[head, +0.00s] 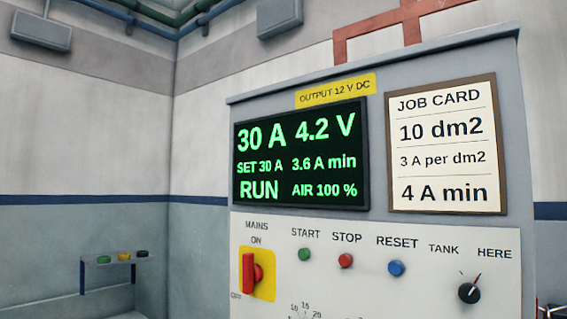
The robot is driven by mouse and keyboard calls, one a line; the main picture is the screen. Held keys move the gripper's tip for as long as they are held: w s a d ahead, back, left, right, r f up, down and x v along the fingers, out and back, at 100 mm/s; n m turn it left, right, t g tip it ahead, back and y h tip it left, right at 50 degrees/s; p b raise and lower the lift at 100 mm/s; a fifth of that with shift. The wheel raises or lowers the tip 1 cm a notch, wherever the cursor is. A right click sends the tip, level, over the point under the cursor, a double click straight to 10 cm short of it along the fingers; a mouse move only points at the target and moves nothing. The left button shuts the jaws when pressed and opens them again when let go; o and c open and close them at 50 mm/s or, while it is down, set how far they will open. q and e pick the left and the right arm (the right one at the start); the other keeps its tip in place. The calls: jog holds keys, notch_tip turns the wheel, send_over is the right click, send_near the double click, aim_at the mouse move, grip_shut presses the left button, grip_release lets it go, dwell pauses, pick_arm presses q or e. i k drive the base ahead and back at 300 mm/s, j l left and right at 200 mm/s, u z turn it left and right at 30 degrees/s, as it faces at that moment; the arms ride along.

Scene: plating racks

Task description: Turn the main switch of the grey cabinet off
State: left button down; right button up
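The grey cabinet (375,88) stands at the right of the head view. Its main switch (250,273) is a red rotary handle on a yellow plate, under the label MAINS. The handle stands upright, towards the ON mark (256,240); the OFF mark (236,295) is at its lower left. The display (300,155) is lit and reads 30 A, 4.2 V, 3.6 A min, RUN, AIR 100 %. Neither of my grippers is in view.
Right of the switch are a green START button (304,255), a red STOP button (345,261), a blue RESET button (396,268) and a black TANK knob (469,290). A job card (445,145) reads 4 A min. A small wall shelf (100,261) is at left.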

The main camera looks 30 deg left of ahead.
aim_at(253, 274)
jog(key=u, duration=1.25)
